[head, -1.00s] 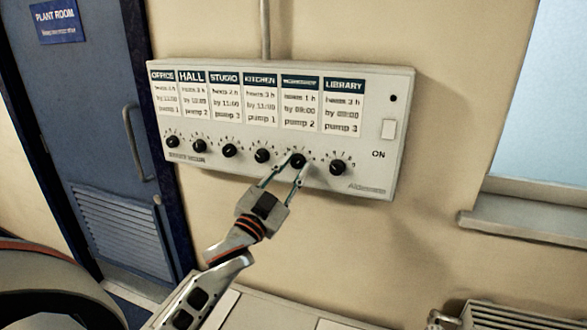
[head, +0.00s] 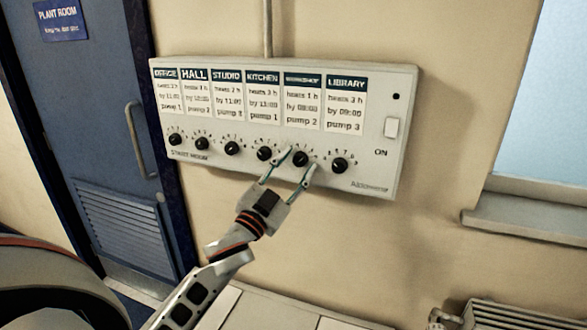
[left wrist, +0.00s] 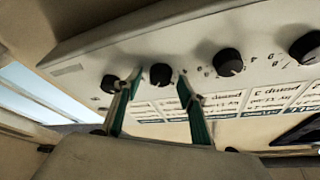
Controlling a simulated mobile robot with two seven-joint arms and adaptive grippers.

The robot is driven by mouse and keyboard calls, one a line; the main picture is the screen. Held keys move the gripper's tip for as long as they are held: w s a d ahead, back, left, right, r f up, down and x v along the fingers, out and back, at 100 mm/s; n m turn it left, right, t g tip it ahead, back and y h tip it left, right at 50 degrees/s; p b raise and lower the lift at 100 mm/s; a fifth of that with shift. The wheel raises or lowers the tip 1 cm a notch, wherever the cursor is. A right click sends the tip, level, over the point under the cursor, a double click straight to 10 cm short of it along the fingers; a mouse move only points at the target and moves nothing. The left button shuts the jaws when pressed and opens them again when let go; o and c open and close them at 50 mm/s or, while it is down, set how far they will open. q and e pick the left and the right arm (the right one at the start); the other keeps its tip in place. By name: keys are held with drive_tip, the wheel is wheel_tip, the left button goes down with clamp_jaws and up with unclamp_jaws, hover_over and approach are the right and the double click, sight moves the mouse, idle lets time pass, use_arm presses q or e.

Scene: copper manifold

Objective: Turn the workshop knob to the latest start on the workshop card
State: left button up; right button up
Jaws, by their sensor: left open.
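The workshop knob (head: 301,159) is a small black dial under the workshop card (head: 302,101) on a white wall panel. That card seems to read "heats 1 h, by 09:00, pump 2"; the small print is blurred. My left gripper (head: 299,160) is open, with one fingertip on each side of this knob. In the left wrist view, the workshop knob (left wrist: 161,74) shows between the two parted fingers, with visible gaps on both sides. I cannot read which hour its pointer marks. My right gripper is not in view.
The kitchen knob (head: 264,153) and library knob (head: 340,166) stand close on either side. The panel (head: 370,172) also has other knobs, cards and a white switch (head: 391,128). A blue door (head: 98,130) is left, a window sill (head: 530,220) right and a radiator (head: 510,316) below.

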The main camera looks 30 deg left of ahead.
use_arm(q)
drive_tip(key=v, duration=1.2)
drive_tip(key=shift+f, duration=0.1)
wheel_tip(320, 180, down, 14)
drive_tip(key=d+n+g, duration=0.1)
drive_tip(key=d+g, duration=0.1)
drive_tip(key=g, duration=0.1)
drive_tip(key=s+d+f+g+h, duration=0.1)
drive_tip(key=s+d+f, duration=0.3)
drive_tip(key=f, duration=0.6)
drive_tip(key=s+d+f+g+h, duration=0.1)
drive_tip(key=s+d+f+g, duration=0.3)
drive_tip(key=f, duration=0.7)
drive_tip(key=s+d+f+n+g, duration=0.1)
drive_tip(key=s+d+f+g, duration=0.2)
drive_tip(key=s+f, duration=0.3)
wheel_tip(320, 180, down, 4)
drive_tip(key=shift+d+f+h, duration=0.25)
drive_tip(key=shift+d+h, duration=0.15)
drive_tip(key=shift+d, duration=0.35)
